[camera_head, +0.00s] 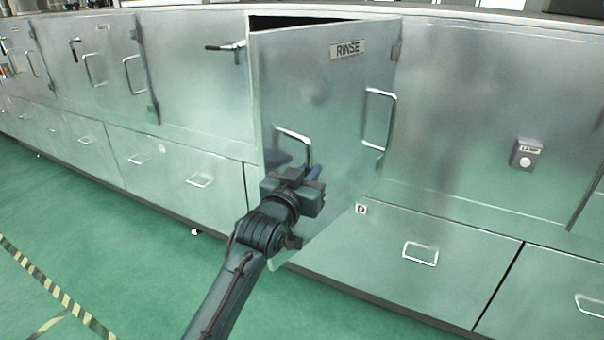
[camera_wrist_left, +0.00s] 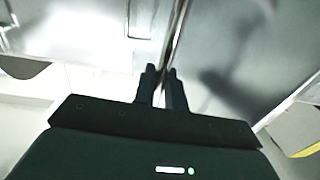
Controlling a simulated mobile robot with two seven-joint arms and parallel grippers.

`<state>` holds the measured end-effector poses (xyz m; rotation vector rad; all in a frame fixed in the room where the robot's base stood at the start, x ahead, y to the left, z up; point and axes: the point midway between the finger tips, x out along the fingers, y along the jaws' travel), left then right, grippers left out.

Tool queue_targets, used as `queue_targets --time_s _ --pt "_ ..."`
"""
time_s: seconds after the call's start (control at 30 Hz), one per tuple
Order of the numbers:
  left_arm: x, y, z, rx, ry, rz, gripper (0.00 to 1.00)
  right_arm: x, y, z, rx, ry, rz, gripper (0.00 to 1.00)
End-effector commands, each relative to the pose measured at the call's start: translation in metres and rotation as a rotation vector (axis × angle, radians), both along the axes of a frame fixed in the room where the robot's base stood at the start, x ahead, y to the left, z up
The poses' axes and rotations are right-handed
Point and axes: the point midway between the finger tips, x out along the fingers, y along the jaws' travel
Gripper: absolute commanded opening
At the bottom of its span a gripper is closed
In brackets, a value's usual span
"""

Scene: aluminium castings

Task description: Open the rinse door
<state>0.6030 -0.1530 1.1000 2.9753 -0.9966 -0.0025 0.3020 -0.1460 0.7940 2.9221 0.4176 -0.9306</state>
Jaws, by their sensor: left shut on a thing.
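The rinse door (camera_head: 325,85) is a grey metal panel with a RINSE label (camera_head: 347,49). It stands swung out from the cabinet, hinged on its right side, with a dark gap above its top edge. My left gripper (camera_head: 297,172) is at the door's left bar handle (camera_head: 293,132), low on its front near the free edge. The gripper is shut on this handle; its body hides the lower part. In the left wrist view, the left gripper's dark fingers (camera_wrist_left: 162,82) close around a thin upright strip. My right gripper is not in view.
A second bar handle (camera_head: 378,118) is near the door's hinge side. A black lever (camera_head: 225,47) projects left of the door. Drawers with bar handles (camera_head: 420,254) run below. A small LAMP box (camera_head: 527,155) is on the right panel. Green floor (camera_head: 130,235) is clear at left.

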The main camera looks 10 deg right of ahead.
Motion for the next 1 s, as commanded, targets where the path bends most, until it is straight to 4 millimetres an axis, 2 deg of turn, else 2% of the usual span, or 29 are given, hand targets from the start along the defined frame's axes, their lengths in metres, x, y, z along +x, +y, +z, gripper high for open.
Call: queue_targets --time_s 0.67,0.7,0.9,1.0 --pt "0.0002 -0.0057 0.0017 0.000 -0.004 0.000 0.00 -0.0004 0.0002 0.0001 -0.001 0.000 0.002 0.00" --pt "0.0002 -0.0057 0.0016 0.000 -0.004 0.000 0.14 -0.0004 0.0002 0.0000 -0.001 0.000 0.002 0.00" --pt "0.0001 -0.0056 0.0011 0.000 -0.002 0.000 0.30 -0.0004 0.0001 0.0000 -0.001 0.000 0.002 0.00" --pt "0.0002 -0.0055 0.0008 0.000 -0.001 0.000 0.30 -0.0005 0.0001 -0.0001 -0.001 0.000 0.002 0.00"
